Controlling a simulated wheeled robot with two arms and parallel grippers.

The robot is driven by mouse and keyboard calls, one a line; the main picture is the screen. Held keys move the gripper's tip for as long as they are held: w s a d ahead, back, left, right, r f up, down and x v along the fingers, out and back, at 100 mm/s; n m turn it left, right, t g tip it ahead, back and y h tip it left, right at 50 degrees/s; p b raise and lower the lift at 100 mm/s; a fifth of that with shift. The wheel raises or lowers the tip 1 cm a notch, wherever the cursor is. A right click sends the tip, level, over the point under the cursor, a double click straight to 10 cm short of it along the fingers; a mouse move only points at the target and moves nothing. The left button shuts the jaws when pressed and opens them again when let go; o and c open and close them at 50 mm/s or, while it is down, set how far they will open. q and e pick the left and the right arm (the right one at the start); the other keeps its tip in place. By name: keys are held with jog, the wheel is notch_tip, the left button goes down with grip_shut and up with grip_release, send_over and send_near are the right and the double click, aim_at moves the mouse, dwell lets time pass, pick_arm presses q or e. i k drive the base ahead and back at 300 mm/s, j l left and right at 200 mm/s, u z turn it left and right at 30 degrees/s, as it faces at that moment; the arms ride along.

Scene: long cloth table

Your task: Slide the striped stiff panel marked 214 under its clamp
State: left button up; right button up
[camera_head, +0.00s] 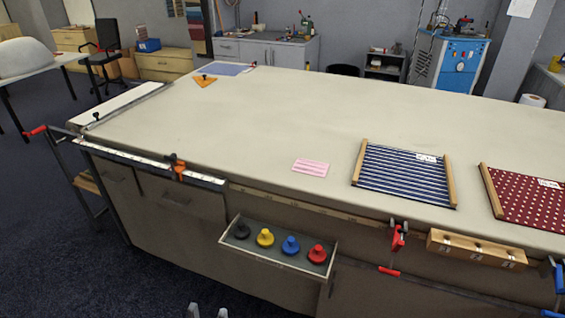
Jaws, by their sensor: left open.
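The striped stiff panel (402,178), navy with white stripes between two wooden side bars, lies flat on the right half of the table. Its white label (426,158) is too small to read surely. A red clamp (397,240) sits on the table's front edge, below and apart from the panel. A blue clamp (557,280) stands further right, cut by the picture edge. An orange clamp (178,168) is on the left front rail. Only the tips of my left gripper (207,311) show at the bottom edge, apart and empty, far from the panel. My right gripper is out of view.
A dotted red panel (530,197) lies right of the striped one, a pink card (310,168) left of it. A tray (262,256) with several coloured knobs and a wooden block (477,249) hang at the front edge. The table (270,120) is clear in its middle.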

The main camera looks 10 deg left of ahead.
aim_at(410, 175)
jog(key=l+z, duration=0.1)
jog(key=l, duration=0.3)
jog(key=i+l+z, duration=0.1)
jog(key=l, duration=0.3)
jog(key=i+l+z, duration=0.1)
jog(key=l, duration=0.3)
jog(key=i+l+z, duration=0.1)
jog(key=l, duration=0.3)
jog(key=i+l+z, duration=0.1)
jog(key=l, duration=0.3)
